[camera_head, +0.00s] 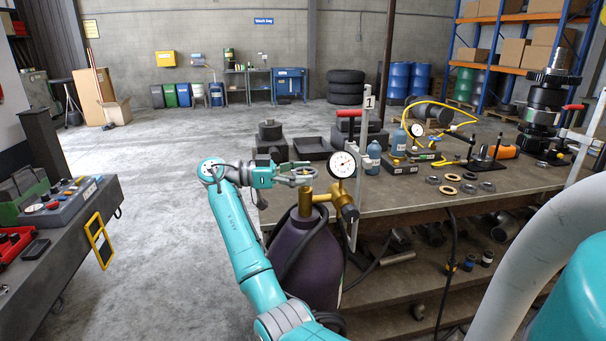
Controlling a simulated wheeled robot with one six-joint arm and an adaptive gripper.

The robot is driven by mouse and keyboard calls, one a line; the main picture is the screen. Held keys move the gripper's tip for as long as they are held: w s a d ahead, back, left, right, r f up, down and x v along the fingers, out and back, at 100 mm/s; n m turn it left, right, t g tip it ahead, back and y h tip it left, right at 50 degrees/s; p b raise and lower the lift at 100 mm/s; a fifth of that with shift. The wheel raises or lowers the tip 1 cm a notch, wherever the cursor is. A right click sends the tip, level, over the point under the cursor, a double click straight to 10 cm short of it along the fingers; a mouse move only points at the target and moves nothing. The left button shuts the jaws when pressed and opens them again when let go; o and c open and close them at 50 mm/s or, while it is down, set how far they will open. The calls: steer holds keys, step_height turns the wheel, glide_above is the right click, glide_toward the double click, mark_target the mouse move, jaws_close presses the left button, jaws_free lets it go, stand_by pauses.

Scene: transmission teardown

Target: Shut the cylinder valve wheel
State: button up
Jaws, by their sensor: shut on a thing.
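The purple cylinder (304,257) stands upright at the left end of the workbench. Its brass valve (305,205) rises from the top, with a pressure gauge (342,164) and brass fittings on its right side. The valve wheel (297,174) sits on top of the valve. My gripper (284,174) reaches in from the left at wheel height and is shut on the wheel's left side. The fingertips are small in the view and partly merge with the wheel rim.
The workbench (400,204) carries bottles, rings, a black tray (313,148) and a tall dark gear assembly (543,110). A white post (361,150) stands just right of the gauge. A control box (65,202) is at left, with open floor between.

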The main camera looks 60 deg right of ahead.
mark_target(303, 171)
steer(key=shift+f, duration=0.1)
steer(key=o, duration=0.9)
step_height(303, 171, up, 10)
